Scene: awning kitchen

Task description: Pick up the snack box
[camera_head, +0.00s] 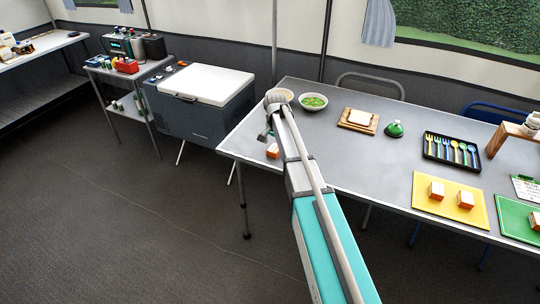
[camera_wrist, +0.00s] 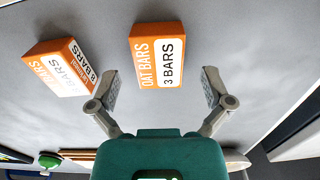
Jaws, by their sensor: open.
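One snack box (camera_wrist: 158,58) is ahead of my gripper (camera_wrist: 161,80), roughly in line with the gap between the fingers. The other snack box (camera_wrist: 62,68) lies to the left, turned at an angle and outside the left finger. My gripper is open with nothing held. In the head view my gripper (camera_head: 268,134) is over the table's left end, with one orange box (camera_head: 272,151) just below it. My arm may hide the other box.
The long table (camera_head: 350,170) carries two bowls (camera_head: 313,102), a wooden board (camera_head: 357,120), a green-topped item (camera_head: 394,129) and a cutlery tray (camera_head: 452,150). Similar boxes sit on yellow (camera_head: 450,212) and green mats. A cooler (camera_head: 205,100) stands left of the table.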

